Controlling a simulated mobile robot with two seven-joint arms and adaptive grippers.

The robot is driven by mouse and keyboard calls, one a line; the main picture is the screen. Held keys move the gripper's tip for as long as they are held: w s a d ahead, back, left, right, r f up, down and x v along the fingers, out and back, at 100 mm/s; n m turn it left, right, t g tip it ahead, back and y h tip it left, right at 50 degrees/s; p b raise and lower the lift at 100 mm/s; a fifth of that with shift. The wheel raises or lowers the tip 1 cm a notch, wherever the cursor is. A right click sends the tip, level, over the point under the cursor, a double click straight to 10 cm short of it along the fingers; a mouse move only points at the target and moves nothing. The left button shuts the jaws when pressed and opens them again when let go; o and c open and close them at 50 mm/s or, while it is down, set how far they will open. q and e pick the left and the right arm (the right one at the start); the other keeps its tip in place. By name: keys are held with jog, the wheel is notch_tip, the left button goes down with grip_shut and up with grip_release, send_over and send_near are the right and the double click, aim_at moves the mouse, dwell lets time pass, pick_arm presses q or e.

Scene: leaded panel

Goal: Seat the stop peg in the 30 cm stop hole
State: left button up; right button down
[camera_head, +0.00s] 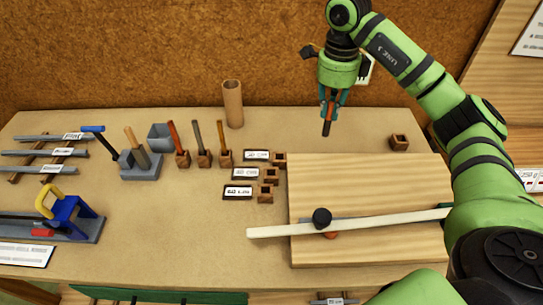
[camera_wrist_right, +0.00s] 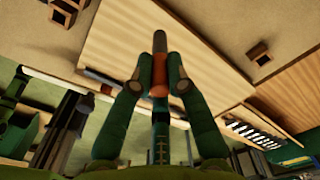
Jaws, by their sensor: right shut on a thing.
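My right gripper (camera_head: 331,98) is shut on the stop peg (camera_head: 327,126), a dark rod with an orange-red part. It hangs roughly upright above the back of the wooden board (camera_head: 360,175), apart from it as far as I can tell. The right wrist view shows the peg (camera_wrist_right: 160,50) between the two fingertips (camera_wrist_right: 159,86), its brown end pointing away from the gripper. My left gripper is not in view.
A pale strip (camera_head: 390,219) with a black knob (camera_head: 321,217) crosses the board's front. An empty wooden block (camera_head: 399,142) stands behind its right side. Small holders and labels (camera_head: 240,191) lie left. Tools in blocks (camera_head: 203,155) and a brown tube (camera_head: 233,104) stand behind.

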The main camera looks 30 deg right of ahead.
jog(key=w+a+f+p, duration=0.1)
jog(key=a+f+p, duration=0.1)
jog(key=a+f, duration=0.1)
jog(key=w+a+f+p, duration=0.1)
jog(key=w+a+f, duration=0.1)
jog(key=a+f, duration=0.1)
jog(key=w+a+f+p, duration=0.1)
jog(key=a+f+p, duration=0.1)
jog(key=a+f, duration=0.2)
jog(key=shift+w+p, duration=0.3)
jog(key=shift+w, duration=0.1)
jog(key=shift+f, duration=0.45)
jog(key=shift+f, duration=0.1)
jog(key=c, duration=1.2)
grip_release()
